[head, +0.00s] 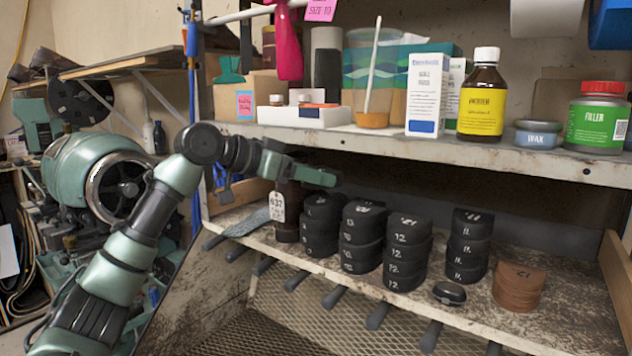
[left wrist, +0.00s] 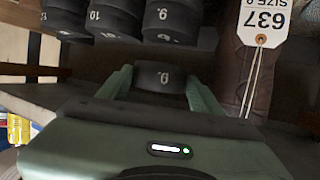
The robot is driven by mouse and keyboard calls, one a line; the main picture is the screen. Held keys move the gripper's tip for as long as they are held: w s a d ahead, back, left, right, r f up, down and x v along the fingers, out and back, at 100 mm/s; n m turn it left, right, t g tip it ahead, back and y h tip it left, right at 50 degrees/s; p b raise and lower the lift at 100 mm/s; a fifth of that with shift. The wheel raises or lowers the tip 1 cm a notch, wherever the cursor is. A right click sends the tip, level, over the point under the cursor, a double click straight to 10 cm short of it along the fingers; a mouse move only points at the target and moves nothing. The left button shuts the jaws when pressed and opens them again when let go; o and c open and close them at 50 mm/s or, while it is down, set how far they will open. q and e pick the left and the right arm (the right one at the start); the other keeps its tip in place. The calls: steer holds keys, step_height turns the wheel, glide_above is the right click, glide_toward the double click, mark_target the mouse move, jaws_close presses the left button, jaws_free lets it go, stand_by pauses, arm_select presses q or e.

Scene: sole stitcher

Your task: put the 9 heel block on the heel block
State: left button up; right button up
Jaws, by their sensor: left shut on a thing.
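My left gripper (head: 322,177) reaches in from the left, just below the upper shelf's front edge. It also shows in the left wrist view (left wrist: 159,84), shut on a black heel block marked 9 (left wrist: 163,76) between its fingers. In the head view I cannot make out the held block. A stack of black heel blocks (head: 320,233) stands on the lower shelf below the gripper. In the left wrist view a stack marked 9 (left wrist: 172,14) stands beyond the held block, which looks apart from it. My right gripper is not in view.
Right of that stack stand black stacks marked 10 (head: 361,238), 12 (head: 406,254) and 11 (head: 467,247), then a brown stack (head: 518,288). A dark form with a 637 tag (head: 277,207) stands close left. The upper shelf (head: 440,147) overhangs. Handles line the front edge.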

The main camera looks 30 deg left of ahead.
mark_target(316, 202)
arm_select(q)
steer(key=shift+w+d+r+p, duration=0.2)
steer(key=shift+w+d+p, duration=0.15)
steer(key=shift+w, duration=0.15)
step_height(316, 202, down, 3)
steer(key=shift+f+p, duration=0.1)
steer(key=shift+p, duration=0.25)
steer(key=shift+f, duration=0.3)
steer(key=shift+a, duration=0.1)
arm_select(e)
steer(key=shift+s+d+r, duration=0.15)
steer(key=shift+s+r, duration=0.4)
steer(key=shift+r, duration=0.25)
arm_select(q)
steer(key=shift+f, duration=0.15)
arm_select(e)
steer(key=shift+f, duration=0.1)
arm_select(q)
steer(key=o, duration=1.1)
